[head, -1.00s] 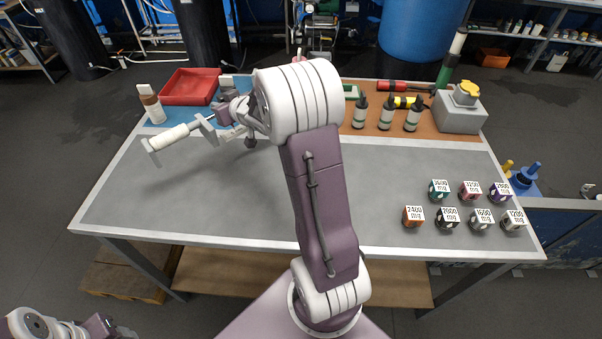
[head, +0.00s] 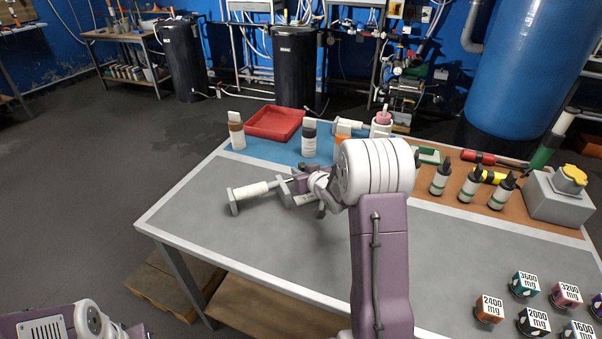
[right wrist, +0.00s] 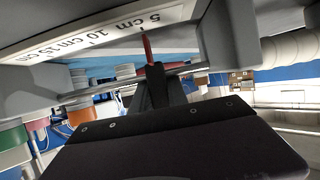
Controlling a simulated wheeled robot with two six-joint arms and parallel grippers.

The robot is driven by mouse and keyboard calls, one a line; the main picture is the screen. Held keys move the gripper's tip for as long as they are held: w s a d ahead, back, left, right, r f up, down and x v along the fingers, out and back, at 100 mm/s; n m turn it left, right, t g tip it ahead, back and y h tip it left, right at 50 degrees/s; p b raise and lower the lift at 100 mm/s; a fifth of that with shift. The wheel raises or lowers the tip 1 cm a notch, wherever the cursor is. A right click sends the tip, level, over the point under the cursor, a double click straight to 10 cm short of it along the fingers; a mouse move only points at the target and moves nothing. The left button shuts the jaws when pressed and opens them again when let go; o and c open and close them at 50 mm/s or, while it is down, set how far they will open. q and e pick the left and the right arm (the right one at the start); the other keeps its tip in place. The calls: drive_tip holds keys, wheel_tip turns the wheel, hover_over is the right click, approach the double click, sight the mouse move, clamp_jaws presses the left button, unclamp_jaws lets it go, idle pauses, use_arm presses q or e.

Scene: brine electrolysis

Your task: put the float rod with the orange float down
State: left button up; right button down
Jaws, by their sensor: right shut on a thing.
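My right gripper (head: 292,189) is shut over the left part of the table, in front of the blue mat. In the head view a pale rod-like piece (head: 252,191) with grey end plates extends left from it; I take it for the held float rod. I cannot make out an orange float on it. A small gap or contact with the table cannot be told. In the right wrist view a white strip (right wrist: 100,38) marked 5 cm, 10 cm, 15 cm lies close to the camera. My left gripper's fingers are out of view; only that arm shows at the lower left.
Labelled cubes (head: 489,309) sit front right. The grey tabletop (head: 260,240) is clear at front left.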

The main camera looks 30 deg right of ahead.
drive_tip(key=shift+s+f, duration=0.1)
drive_tip(key=c, duration=1.3)
unclamp_jaws()
drive_tip(key=shift+s+r, duration=0.15)
drive_tip(key=shift+r, duration=0.15)
drive_tip(key=p+v, duration=0.1)
drive_tip(key=v, duration=1)
drive_tip(key=shift+s+p, duration=0.3)
drive_tip(key=shift+s, duration=0.05)
drive_tip(key=shift+a, duration=0.1)
